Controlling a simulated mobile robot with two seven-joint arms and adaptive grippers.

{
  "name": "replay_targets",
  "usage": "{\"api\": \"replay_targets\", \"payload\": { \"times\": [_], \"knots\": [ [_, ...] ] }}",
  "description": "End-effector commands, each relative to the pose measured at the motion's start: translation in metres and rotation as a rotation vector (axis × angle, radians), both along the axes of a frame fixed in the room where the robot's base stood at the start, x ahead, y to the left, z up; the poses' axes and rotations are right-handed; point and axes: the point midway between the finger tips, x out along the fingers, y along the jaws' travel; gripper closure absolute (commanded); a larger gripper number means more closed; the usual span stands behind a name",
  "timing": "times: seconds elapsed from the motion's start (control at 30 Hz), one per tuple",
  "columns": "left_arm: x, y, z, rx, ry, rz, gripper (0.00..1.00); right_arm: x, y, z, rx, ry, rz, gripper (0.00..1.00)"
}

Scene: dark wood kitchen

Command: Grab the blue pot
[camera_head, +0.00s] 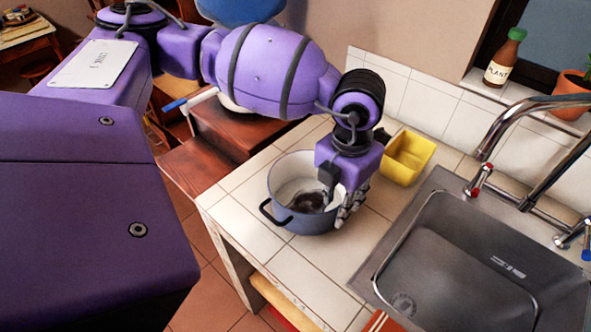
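The blue pot (300,222) stands upright on the white tiled counter, left of the sink. It has a pale inside and a black handle on its near left side. My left arm reaches over from the upper left. My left gripper (343,203) points down at the pot's right rim. Its fingers overlap the rim there and hide part of the right wall. Whether they are closed on the wall cannot be made out. A dark shape shows in the bottom of the pot. My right gripper is not in view.
A yellow container (409,158) stands just behind and right of my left gripper. The steel sink (455,275) with its faucet (497,130) is at the right. A bottle (503,60) and a potted plant (572,92) stand on the windowsill. Bare tiles lie in front of the pot.

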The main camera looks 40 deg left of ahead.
Motion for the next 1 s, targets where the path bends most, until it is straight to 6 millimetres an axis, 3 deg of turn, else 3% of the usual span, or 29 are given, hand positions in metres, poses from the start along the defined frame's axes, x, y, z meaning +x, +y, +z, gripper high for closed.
{"api": "replay_targets", "payload": {
  "times": [0.4, 0.67, 0.9, 1.0],
  "knots": [
    [0.003, 0.002, -0.056, -0.001, 0.006, 0.004, 0.7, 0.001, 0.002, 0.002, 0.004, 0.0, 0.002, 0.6],
    [0.003, 0.002, -0.059, -0.002, 0.005, 0.005, 0.7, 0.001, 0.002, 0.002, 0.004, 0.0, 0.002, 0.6],
    [0.003, 0.002, -0.058, -0.003, 0.004, 0.004, 1.0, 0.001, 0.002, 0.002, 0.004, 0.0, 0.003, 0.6],
    [0.003, 0.002, -0.058, -0.002, 0.003, 0.004, 1.0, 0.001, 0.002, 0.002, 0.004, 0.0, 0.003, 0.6]
  ]
}}
